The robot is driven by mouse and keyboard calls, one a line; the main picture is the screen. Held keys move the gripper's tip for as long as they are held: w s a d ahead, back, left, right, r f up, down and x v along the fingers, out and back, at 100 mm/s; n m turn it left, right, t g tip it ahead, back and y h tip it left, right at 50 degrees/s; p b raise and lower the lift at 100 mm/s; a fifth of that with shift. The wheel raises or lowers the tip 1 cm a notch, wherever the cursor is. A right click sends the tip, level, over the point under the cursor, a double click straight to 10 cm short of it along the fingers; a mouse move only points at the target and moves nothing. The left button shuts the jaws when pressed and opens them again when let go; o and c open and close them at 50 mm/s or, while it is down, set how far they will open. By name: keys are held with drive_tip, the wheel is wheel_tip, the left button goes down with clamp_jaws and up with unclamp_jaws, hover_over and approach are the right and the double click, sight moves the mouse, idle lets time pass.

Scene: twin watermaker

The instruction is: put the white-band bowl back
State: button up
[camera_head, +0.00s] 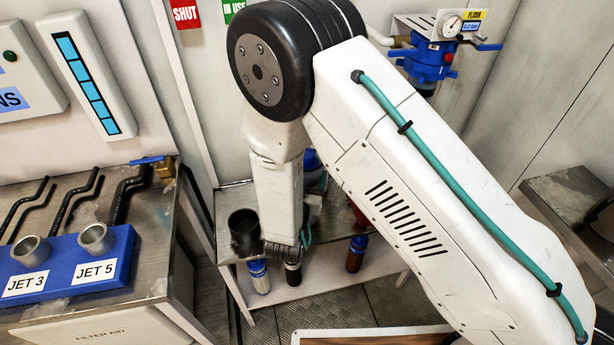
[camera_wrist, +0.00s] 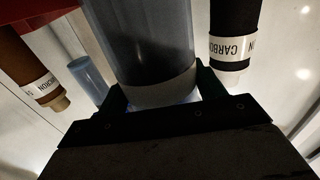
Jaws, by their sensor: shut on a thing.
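The white-band bowl (camera_wrist: 145,45) is a large translucent grey-blue cylinder with a pale band around it. It fills the upper middle of the wrist view. My gripper (camera_wrist: 162,92) is shut on it, with one dark green finger on each side at the band. The bowl's far end runs out of the picture. In the head view, my arm hides the bowl and the jaws, so the bowl's seat cannot be made out there.
A black cartridge (camera_wrist: 232,35) labelled carbon stands close right of the bowl; a brown cartridge (camera_wrist: 28,65) and a bluish cylinder (camera_wrist: 88,75) are left. Several cartridges (camera_head: 356,254) stand on the lower shelf (camera_head: 330,290).

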drive_tip(key=o, duration=1.6)
drive_tip(key=shift+f, duration=0.1)
drive_tip(key=v, duration=1.2)
